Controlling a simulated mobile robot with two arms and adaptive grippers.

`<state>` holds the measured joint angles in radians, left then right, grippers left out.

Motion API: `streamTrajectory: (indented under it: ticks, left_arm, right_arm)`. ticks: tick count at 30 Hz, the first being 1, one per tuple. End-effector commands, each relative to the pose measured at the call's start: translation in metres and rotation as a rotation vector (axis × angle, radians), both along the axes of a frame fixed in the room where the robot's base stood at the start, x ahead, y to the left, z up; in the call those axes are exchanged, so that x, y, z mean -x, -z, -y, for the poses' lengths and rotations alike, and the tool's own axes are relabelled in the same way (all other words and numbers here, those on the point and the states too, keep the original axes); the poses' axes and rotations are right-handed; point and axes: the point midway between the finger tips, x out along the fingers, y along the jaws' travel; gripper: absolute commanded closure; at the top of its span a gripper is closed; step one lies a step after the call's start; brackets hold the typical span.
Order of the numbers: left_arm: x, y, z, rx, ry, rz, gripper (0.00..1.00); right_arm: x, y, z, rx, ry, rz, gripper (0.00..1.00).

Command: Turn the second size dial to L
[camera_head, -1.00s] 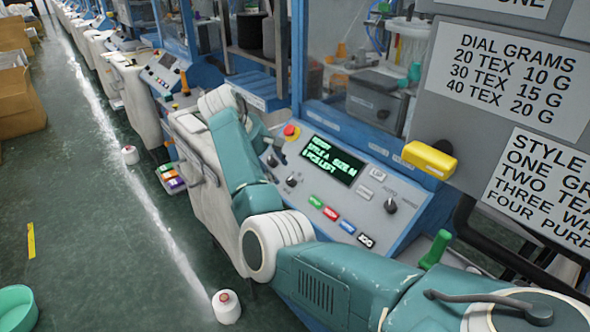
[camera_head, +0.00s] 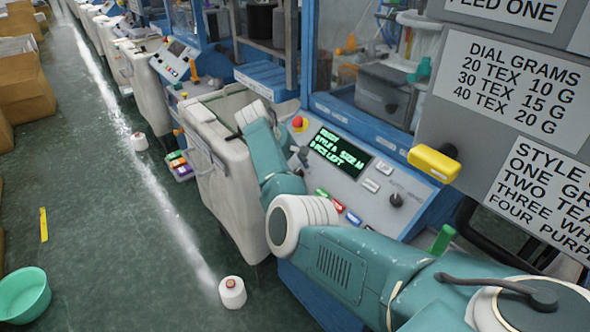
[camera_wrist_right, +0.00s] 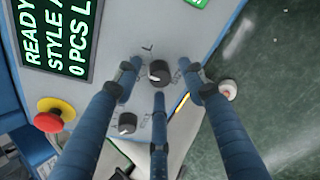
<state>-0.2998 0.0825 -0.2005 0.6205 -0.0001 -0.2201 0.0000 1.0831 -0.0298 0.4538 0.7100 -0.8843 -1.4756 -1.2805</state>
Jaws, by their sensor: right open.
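In the right wrist view a black dial (camera_wrist_right: 159,72) with a pale mark sits on a grey panel, with a letter L printed beside it. My right gripper (camera_wrist_right: 159,79) is open, its three blue fingers spread around this dial; I cannot tell whether any finger touches it. In the head view my right gripper (camera_head: 300,159) is at the left part of the control panel (camera_head: 365,203), largely hidden by my teal arm. The green display (camera_head: 340,152) appears to read style A, size M. My left gripper is not seen.
A red stop button (camera_wrist_right: 50,113) on a yellow base is near the dials. A white bin (camera_head: 222,185) stands left of the panel. A yellow handle (camera_head: 434,163) and sign boards are at right. A cone (camera_head: 232,292) and green tub (camera_head: 24,293) lie on the floor.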

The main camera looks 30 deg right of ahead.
Motion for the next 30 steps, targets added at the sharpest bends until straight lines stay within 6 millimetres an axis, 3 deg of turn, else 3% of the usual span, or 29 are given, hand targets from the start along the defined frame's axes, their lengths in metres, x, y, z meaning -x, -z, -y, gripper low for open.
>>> streamTrajectory:
  ticks: [4,10,20,30]
  left_arm:
    - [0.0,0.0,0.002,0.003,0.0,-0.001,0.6]
    - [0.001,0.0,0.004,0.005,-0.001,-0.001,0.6]
    - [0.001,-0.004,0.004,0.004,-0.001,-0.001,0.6]
    - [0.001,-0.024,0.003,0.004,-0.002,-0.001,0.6]
  right_arm:
    - [0.0,0.0,0.0,0.0,0.0,0.0,0.59]
    - [0.0,0.0,0.0,0.0,0.0,0.0,0.99]
    - [0.0,-0.001,-0.001,-0.002,0.02,0.017,1.0]
    - [0.001,-0.001,-0.002,-0.014,0.179,0.14,1.0]
